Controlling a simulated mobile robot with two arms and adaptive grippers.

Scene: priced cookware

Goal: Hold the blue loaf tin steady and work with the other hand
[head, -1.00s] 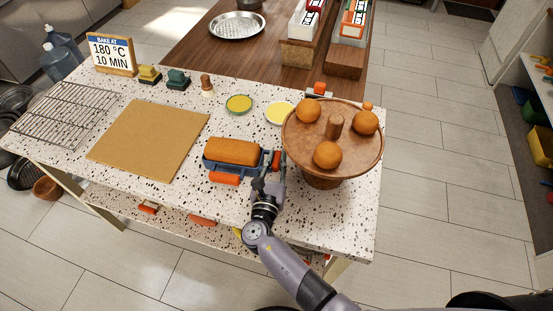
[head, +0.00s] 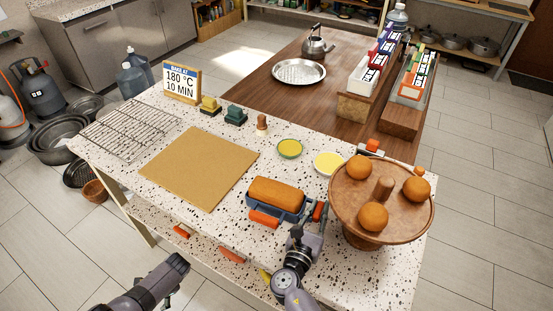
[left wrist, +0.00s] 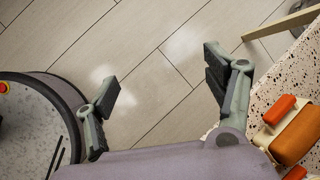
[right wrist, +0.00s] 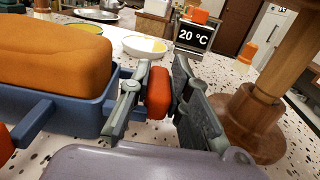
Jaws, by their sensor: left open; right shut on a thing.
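The blue loaf tin (head: 290,216) stands on the speckled counter with a brown loaf (head: 277,193) in it. My right gripper (head: 312,213) is shut on the grip at the tin's right end. The right wrist view shows this red grip (right wrist: 158,93) between the fingers, with the tin (right wrist: 62,106) and loaf (right wrist: 55,55) to the left. My left gripper (left wrist: 165,82) is open and empty over the floor in front of the counter.
A wooden stand (head: 345,206) with orange balls is close right of the tin. A tan board (head: 200,167), a wire rack (head: 130,128), a yellow-filled dish (head: 289,149) and a pale yellow dish (head: 329,162) share the counter. A sign (head: 182,81) stands at the back left.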

